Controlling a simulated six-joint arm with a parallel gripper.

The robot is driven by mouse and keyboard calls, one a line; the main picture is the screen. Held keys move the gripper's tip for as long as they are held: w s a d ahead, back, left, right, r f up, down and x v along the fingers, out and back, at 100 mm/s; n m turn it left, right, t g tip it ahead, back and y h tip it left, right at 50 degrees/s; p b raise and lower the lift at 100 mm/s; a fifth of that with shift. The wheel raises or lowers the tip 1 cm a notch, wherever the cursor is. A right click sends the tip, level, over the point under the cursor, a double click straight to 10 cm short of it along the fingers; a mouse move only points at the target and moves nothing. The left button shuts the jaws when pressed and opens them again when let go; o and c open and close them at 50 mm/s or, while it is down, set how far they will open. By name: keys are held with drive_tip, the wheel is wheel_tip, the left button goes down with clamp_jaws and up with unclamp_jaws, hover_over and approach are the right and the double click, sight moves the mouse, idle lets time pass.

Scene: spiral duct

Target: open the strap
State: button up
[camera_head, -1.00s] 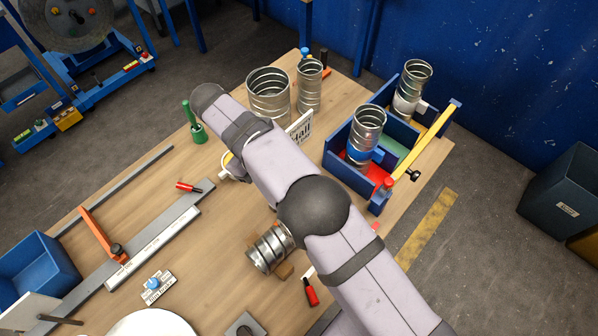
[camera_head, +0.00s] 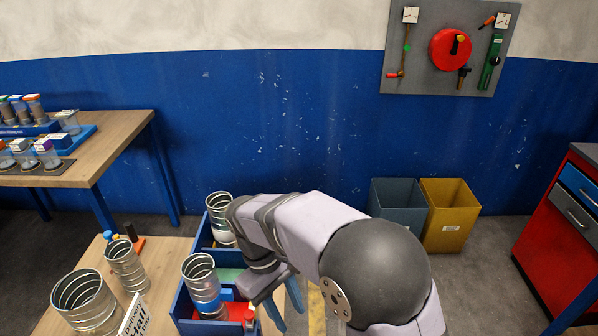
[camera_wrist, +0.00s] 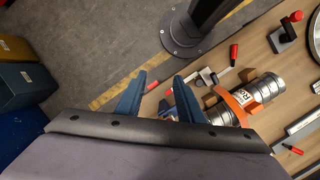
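My gripper (camera_head: 287,312) is at the right side of the blue divided tray (camera_head: 186,306), pointing down, with its two blue fingers apart. In the wrist view my gripper (camera_wrist: 160,78) is open, and no object is seen held between the fingertips. The yellow bar or strap along the tray's right edge, seen in the earlier head view, is hidden now behind my arm. I cannot make it out in the wrist view. A ringed metal duct (camera_head: 201,278) with a blue band stands in the tray's near part. Another duct (camera_head: 219,212) stands in its far part.
Two more ducts (camera_head: 86,299) (camera_head: 125,262) stand on the wooden table, left of the tray. The wrist view shows a lying duct (camera_wrist: 264,88) with an orange piece (camera_wrist: 238,106) over it. A grey bin (camera_head: 398,207) and yellow bin (camera_head: 447,213) stand by the wall.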

drive_tip(key=s+d+f+m+y, duration=0.1)
drive_tip(key=s+d+m, duration=0.3)
drive_tip(key=d, duration=0.4)
drive_tip(key=s+d+f+m+t+y, duration=0.1)
drive_tip(key=s+d+m+y, duration=0.1)
drive_tip(key=s+d+m, duration=0.3)
drive_tip(key=d, duration=0.4)
drive_tip(key=shift+d+f+t, duration=0.3)
drive_tip(key=shift+f, duration=0.1)
drive_tip(key=c, duration=0.8)
drive_tip(key=s+f+m+g+y+b, duration=0.1)
drive_tip(key=f, duration=0.1)
drive_tip(key=s+a+f+m+g+b, duration=0.1)
drive_tip(key=s+f, duration=0.1)
drive_tip(key=f, duration=0.1)
drive_tip(key=s+a+f+g+y+b, duration=0.1)
drive_tip(key=f, duration=0.2)
drive_tip(key=shift+s+m+g+y+b, duration=0.3)
drive_tip(key=shift+s+m+g+b, duration=0.1)
clamp_jaws()
drive_tip(key=w+a+f+m+t+y+b, duration=0.1)
drive_tip(key=a+f+m+t+y+b, duration=0.2)
drive_tip(key=a+f+m+y+b, duration=0.7)
wheel_tip(320, 180, down, 4)
drive_tip(key=a+m+y, duration=0.1)
drive_tip(key=m+y, duration=0.2)
drive_tip(key=y, duration=0.1)
drive_tip(key=shift+a, duration=0.15)
